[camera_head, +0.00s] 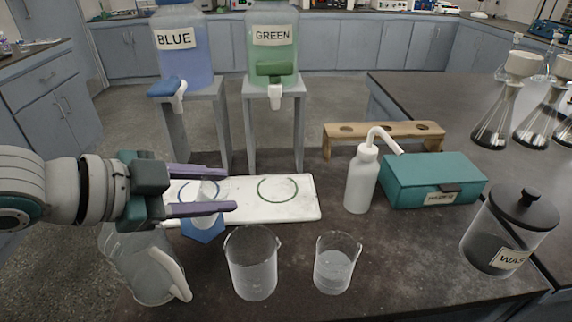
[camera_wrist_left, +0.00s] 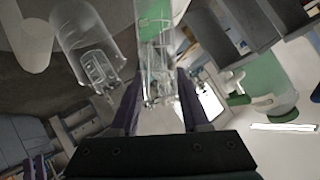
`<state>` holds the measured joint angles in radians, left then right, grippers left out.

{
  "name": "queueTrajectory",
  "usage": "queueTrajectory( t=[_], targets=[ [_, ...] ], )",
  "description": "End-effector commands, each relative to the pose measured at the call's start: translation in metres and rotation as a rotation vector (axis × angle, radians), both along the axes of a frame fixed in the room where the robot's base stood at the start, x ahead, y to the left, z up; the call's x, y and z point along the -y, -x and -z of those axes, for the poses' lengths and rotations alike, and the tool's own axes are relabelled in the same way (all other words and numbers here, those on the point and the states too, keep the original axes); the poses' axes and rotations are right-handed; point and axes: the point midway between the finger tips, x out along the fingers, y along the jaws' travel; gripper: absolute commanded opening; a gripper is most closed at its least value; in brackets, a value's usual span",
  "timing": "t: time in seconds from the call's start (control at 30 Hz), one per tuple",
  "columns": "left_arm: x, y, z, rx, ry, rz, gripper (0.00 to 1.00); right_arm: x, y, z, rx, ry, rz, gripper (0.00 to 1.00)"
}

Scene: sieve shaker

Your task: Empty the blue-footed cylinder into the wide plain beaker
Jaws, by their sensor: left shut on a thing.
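The blue-footed cylinder (camera_head: 209,204) is clear, and its blue foot (camera_head: 204,231) shows below my left gripper (camera_head: 230,190). The gripper's purple fingers are shut on the cylinder, which looks about upright at the front edge of the white board. I cannot tell whether the foot touches anything, or how much is inside. In the left wrist view, clear glass (camera_wrist_left: 156,50) shows between the fingers. The wide plain beaker (camera_head: 252,265) stands on the dark bench, in front and right of the cylinder. My right gripper is not in view.
A clear handled jug (camera_head: 150,268) stands left of the wide beaker, below my left arm. A smaller beaker (camera_head: 335,265) stands to its right. The white board (camera_head: 307,206) has ring marks. A wash bottle (camera_head: 361,182), teal box (camera_head: 432,181) and lidded jar (camera_head: 500,235) stand farther right.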

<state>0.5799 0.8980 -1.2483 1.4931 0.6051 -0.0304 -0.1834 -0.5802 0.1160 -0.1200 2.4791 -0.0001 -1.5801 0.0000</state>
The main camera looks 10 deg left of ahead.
Motion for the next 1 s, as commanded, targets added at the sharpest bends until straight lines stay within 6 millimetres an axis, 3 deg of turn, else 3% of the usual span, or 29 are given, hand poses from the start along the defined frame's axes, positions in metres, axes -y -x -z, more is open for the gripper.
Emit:
queueTrajectory(
  t=[0.1, 0.47, 0.5, 0.6, 1.0],
  targets=[
    [0.006, 0.004, -0.002, 0.019, -0.040, -0.002, 0.00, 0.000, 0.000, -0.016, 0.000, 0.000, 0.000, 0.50],
    [0.018, 0.009, -0.007, 0.135, -0.244, -0.005, 0.00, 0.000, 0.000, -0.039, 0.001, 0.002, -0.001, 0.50],
    [0.019, 0.009, 0.004, 0.155, -0.278, -0.004, 0.00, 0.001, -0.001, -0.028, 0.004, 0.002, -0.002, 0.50],
    [0.018, 0.008, 0.006, 0.178, -0.320, -0.006, 0.00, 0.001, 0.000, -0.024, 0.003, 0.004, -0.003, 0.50],
    [0.018, 0.007, 0.007, 0.204, -0.371, -0.005, 0.00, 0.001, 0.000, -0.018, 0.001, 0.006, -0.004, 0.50]
  ],
)
